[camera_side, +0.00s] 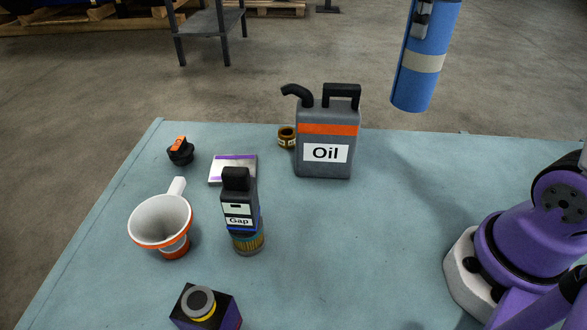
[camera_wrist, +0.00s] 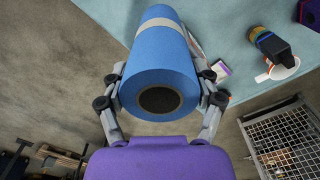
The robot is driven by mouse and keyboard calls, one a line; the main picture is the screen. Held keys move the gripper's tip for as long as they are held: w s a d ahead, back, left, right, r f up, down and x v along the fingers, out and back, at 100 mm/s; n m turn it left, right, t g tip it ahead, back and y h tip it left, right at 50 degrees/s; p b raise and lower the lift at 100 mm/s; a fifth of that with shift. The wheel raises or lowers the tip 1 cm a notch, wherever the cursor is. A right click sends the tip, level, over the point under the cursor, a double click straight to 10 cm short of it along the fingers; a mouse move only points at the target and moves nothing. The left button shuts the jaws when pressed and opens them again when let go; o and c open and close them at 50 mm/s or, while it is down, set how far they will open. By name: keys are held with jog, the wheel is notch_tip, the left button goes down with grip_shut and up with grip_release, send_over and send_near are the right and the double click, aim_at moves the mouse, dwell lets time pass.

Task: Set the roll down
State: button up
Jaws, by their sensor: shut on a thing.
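The roll (camera_side: 425,60) is blue with a beige band and hangs in the air above the back right of the table (camera_side: 390,230), tilted slightly. Its upper end is cut off by the picture's top edge in the side view. In the wrist view the roll (camera_wrist: 158,75) shows its dark hollow end toward the camera. My gripper (camera_wrist: 163,88) is shut on the roll, with a finger pressed on each side. In the side view only a small part of my gripper (camera_side: 421,18) shows at the top.
A grey oil can (camera_side: 323,165) stands at the table's back edge, with a small brown ring (camera_side: 287,137) beside it. The middle right of the table is clear.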

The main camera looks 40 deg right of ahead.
notch_tip(320, 180, up, 5)
jog(key=shift+f, duration=0.1)
jog(key=s+a+n, duration=0.4)
jog(key=a+n, duration=0.6)
jog(key=a, duration=0.1)
jog(key=s+a+n, duration=0.3)
jog(key=a+n, duration=0.6)
jog(key=a, duration=0.3)
notch_tip(320, 180, down, 22)
jog(key=shift+d, duration=0.3)
jog(key=o, duration=1.4)
